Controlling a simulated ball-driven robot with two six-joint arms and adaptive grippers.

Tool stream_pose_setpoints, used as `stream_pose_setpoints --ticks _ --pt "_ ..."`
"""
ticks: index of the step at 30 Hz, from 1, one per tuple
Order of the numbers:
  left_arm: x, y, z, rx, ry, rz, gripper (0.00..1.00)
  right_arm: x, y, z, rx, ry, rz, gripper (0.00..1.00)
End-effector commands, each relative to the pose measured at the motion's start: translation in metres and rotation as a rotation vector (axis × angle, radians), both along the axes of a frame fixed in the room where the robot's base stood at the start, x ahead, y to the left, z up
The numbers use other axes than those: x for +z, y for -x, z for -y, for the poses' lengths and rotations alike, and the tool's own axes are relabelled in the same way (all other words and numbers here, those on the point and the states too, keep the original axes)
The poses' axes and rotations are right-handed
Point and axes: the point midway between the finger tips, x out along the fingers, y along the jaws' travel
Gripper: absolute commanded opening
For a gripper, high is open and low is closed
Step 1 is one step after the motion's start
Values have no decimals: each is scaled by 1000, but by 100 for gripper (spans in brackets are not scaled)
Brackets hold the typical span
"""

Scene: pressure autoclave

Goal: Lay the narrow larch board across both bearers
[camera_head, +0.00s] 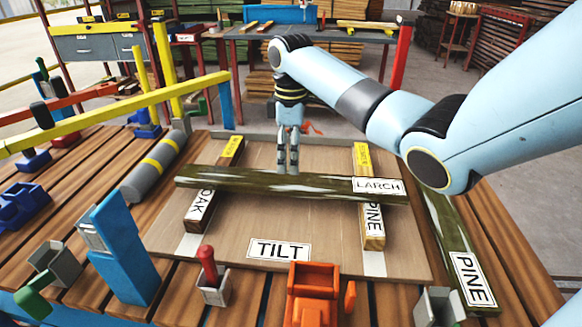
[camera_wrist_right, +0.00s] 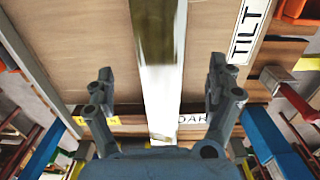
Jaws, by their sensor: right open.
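The narrow larch board (camera_head: 310,184), dark green-brown with a LARCH label near its right end, lies crosswise over the oak bearer (camera_head: 200,210) on the left and the pine bearer (camera_head: 373,238) on the right. Both its ends stick out past the bearers. My right gripper (camera_head: 288,168) is open over the middle of the board. In the right wrist view the board (camera_wrist_right: 160,60) runs between the spread fingers with a gap on each side, and the oak bearer (camera_wrist_right: 135,121) crosses beyond. My left gripper is not in view.
The bearers rest on a tray (camera_head: 280,222) marked TILT. A longer PINE-labelled board (camera_head: 450,235) lies along its right side. A yellow bar (camera_head: 130,108) spans the left.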

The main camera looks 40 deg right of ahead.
Motion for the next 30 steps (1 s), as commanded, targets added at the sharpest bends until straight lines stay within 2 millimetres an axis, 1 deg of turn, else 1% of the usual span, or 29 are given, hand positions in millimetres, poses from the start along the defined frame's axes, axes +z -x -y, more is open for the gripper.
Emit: stream_pose_setpoints --ticks 1,3,6,9,12,27,29,30 --pt "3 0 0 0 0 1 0 13 -1 0 0 0 3 89" --pt "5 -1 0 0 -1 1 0 26 0 0 1 0 2 89" --pt "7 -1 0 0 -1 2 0 39 0 0 1 0 1 89" --pt "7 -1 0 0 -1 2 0 47 0 0 0 0 1 89" --pt "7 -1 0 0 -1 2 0 49 0 0 0 -1 -1 89" --pt "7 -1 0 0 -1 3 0 49 0 0 0 -1 -1 89" --pt "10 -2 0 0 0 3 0 51 0 0 0 -1 0 89" --pt "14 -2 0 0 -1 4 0 56 0 0 0 -1 2 89"
